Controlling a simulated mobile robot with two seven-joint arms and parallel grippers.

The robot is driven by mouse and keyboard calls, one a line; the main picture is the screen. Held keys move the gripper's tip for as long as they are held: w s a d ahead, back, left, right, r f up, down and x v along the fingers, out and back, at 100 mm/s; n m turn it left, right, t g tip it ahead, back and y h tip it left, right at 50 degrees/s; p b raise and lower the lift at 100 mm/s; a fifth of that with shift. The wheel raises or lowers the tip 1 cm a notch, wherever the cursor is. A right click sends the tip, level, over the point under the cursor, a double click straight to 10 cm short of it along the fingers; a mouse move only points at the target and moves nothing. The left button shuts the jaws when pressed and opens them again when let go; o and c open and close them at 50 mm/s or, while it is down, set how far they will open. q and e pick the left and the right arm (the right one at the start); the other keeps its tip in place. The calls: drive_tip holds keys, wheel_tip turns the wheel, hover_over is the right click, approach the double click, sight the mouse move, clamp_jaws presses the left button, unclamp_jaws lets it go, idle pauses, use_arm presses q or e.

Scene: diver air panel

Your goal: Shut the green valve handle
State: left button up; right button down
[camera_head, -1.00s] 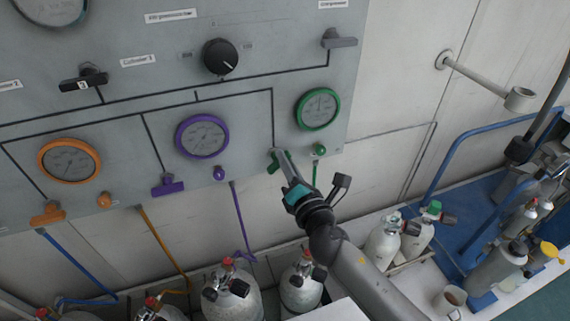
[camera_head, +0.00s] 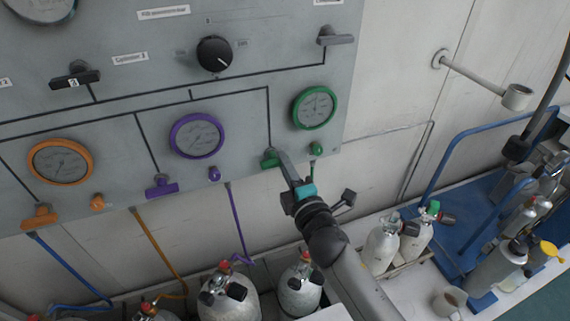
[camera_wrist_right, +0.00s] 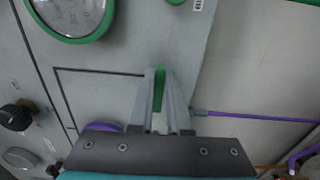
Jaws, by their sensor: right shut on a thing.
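The green valve handle (camera_head: 268,163) is on the grey panel, below and left of the green-rimmed gauge (camera_head: 314,108). In the head view it lies nearly level, and its right part is hidden by my fingers. My right gripper (camera_head: 281,159) is shut on it, reaching up from the lower right. In the right wrist view the green handle (camera_wrist_right: 159,90) shows as a narrow strip between the two fingers (camera_wrist_right: 162,100). My left gripper is not in view.
A small green knob (camera_head: 316,148) sits close to the right of my gripper. The purple handle (camera_head: 161,187) and orange handle (camera_head: 39,218) are further left. Gas cylinders (camera_head: 299,287) stand below the panel. A blue cart (camera_head: 470,235) is at the right.

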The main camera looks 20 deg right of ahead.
idle(0.5)
drive_tip(key=c, duration=0.9)
unclamp_jaws()
drive_tip(key=shift+o, duration=0.2)
drive_tip(key=s+b, duration=0.2)
drive_tip(key=s, duration=1.3)
drive_tip(key=shift+s+d, duration=0.15)
drive_tip(key=shift+d, duration=0.1)
